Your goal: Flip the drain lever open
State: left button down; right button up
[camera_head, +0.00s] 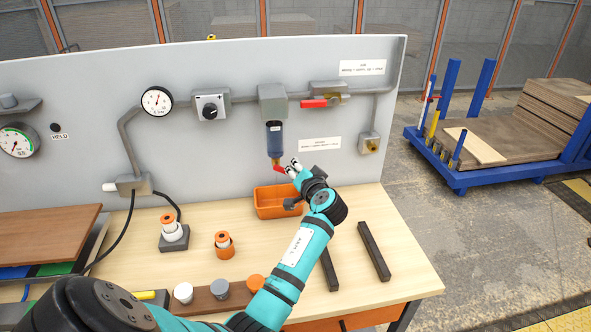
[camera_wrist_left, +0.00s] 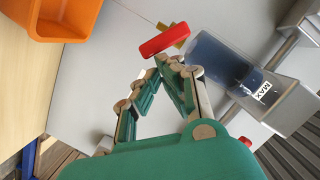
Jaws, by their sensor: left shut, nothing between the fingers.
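The drain lever (camera_head: 279,168) is a small red handle at the bottom of the dark blue filter bowl (camera_head: 274,140) on the grey panel. In the left wrist view the red lever (camera_wrist_left: 165,40) lies on a brass fitting, slanting across the picture just beyond my fingertips. My left gripper (camera_head: 292,166) is shut and empty, with its tips right beside the lever. It also shows in the left wrist view (camera_wrist_left: 168,61); I cannot tell whether the tips touch the lever. My right gripper is not in view.
An orange bin (camera_head: 272,210) stands on the bench below the bowl, close under my left wrist. A red-handled valve (camera_head: 318,102) sits on the pipe to the upper right. Two dark bars (camera_head: 374,250) lie on the bench at right.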

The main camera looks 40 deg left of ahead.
pick_arm(q)
jog(key=shift+s+a+f+m+y+b, duration=0.1)
jog(key=shift+f+m+y+b, duration=0.35)
jog(key=shift+m, duration=0.65)
jog(key=shift+s+a+f+m+y+b, duration=0.15)
jog(key=shift+f+m+b, duration=0.5)
jog(key=shift+m, duration=0.45)
jog(key=shift+w+d+f+m+y+b, duration=0.1)
jog(key=shift+f+m+y+b, duration=0.35)
jog(key=shift+m, duration=0.65)
jog(key=shift+s+a+f+m, duration=0.1)
jog(key=shift+f+m, duration=0.15)
jog(key=shift+m, duration=0.15)
